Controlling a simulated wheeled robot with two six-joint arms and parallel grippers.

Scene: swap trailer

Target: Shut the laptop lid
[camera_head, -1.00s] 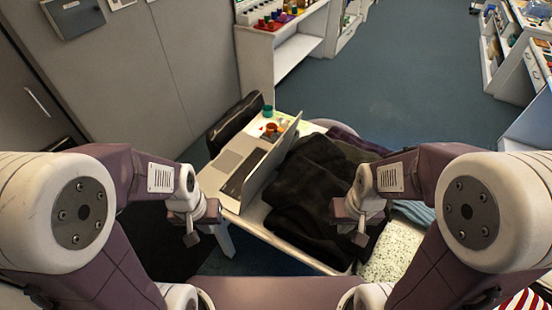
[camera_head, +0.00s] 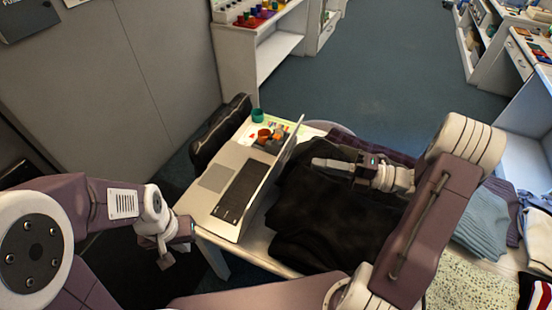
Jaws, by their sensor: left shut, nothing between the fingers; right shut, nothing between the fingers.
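The laptop (camera_head: 222,184) stands open on the white table, its keyboard deck facing up and turned toward the left. Its lid (camera_head: 270,180) rises on the right side of the deck, seen nearly edge-on. My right gripper (camera_head: 316,163) is shut and empty, above the dark cloth and just right of the lid's back; I cannot tell whether it touches the lid. My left gripper (camera_head: 165,262) is shut and empty, low in front of the table's left corner, apart from the laptop.
Dark folded clothes (camera_head: 330,215) cover the table right of the lid. A green cup (camera_head: 258,115) and small orange items (camera_head: 270,137) are at the table's far end. A black chair (camera_head: 220,130) stands at the left. Folded clothes (camera_head: 482,220) lie at the right.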

